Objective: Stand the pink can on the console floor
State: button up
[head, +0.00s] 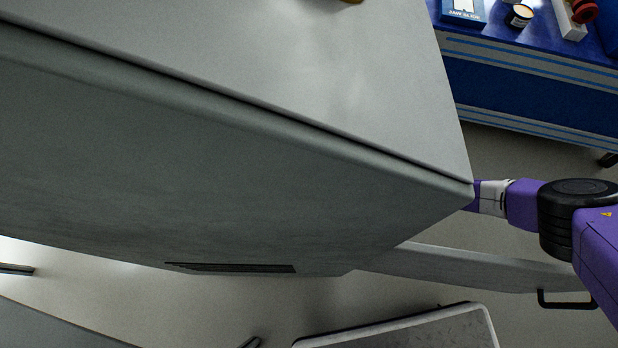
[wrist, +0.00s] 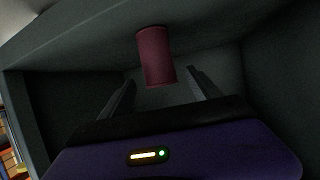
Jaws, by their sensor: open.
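The pink can (wrist: 155,56) shows in the wrist view, dim and dark pink, inside a dark box-like compartment (wrist: 60,78). It lies ahead of my gripper (wrist: 160,88), in line with the gap between the two fingers. The fingers are spread apart, with the can's lower end appearing between their tips. I cannot tell how far the can is from the fingertips or what it rests on. In the head view, the grey console (head: 250,150) hides my gripper and the can.
In the head view, a blue table (head: 540,40) with small items stands at the upper right. A grey panel with a black handle (head: 568,300) extends at the lower right. A pale-edged slab (head: 410,330) lies at the bottom. In the wrist view, compartment walls flank my gripper closely.

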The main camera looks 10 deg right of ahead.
jog(key=shift+p+v, duration=0.45)
jog(key=shift+v, duration=1.75)
